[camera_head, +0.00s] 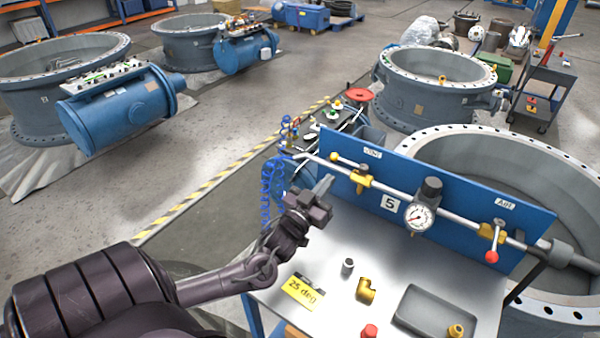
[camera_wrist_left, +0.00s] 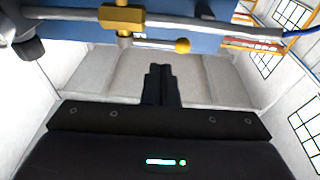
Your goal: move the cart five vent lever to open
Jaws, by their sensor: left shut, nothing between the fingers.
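The vent lever has a yellow ball end (camera_head: 335,157) and runs from the brass vent valve (camera_head: 363,181), roughly along the pipe and pointing left. The valve sits below the VENT label (camera_head: 373,153) on the blue panel marked 5. My left gripper (camera_head: 326,184) is shut and empty, just in front of the panel's left end, near the lever and apart from it. In the left wrist view, the closed fingers (camera_wrist_left: 159,70) point toward the yellow ball (camera_wrist_left: 183,46), with the brass valve (camera_wrist_left: 122,18) to the left. My right gripper is not in view.
Along the pipe are a pressure gauge (camera_head: 419,216) and an air valve with a red-ended lever (camera_head: 491,257). Blue coiled hose (camera_head: 268,190) hangs left of the panel.

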